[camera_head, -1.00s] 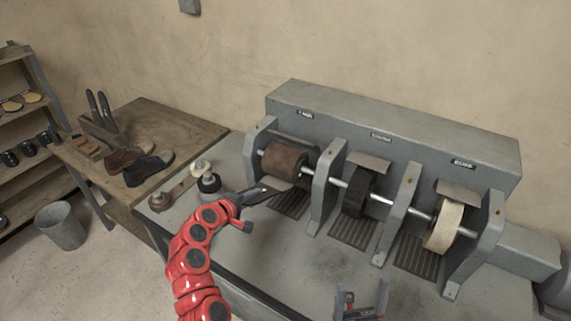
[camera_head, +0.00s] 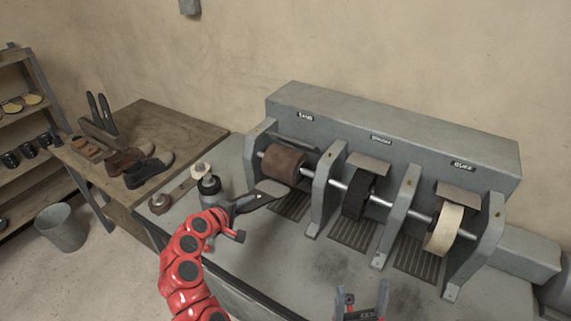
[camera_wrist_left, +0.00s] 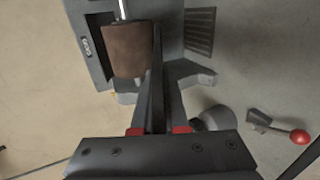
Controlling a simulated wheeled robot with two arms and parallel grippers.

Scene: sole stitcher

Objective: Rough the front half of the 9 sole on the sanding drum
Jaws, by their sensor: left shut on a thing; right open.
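My left gripper (camera_head: 240,206) is shut on a dark sole (camera_head: 268,192) that reaches right, toward the brown sanding drum (camera_head: 284,163) under the leftmost label. The sole's far end is just below and in front of the drum; I cannot tell whether they touch. In the left wrist view the sole (camera_wrist_left: 157,75) is seen edge-on between the fingers, beside the drum (camera_wrist_left: 130,48). The number on the sole cannot be read. My right gripper (camera_head: 362,302) is open and empty at the bottom of the head view, in front of the machine.
The machine also carries a black brush wheel (camera_head: 357,194) and a pale buffing wheel (camera_head: 443,230), with grey uprights between them. A dark-capped container (camera_head: 209,184) stands close behind my left gripper. A wooden table (camera_head: 175,128) with shoes is at left.

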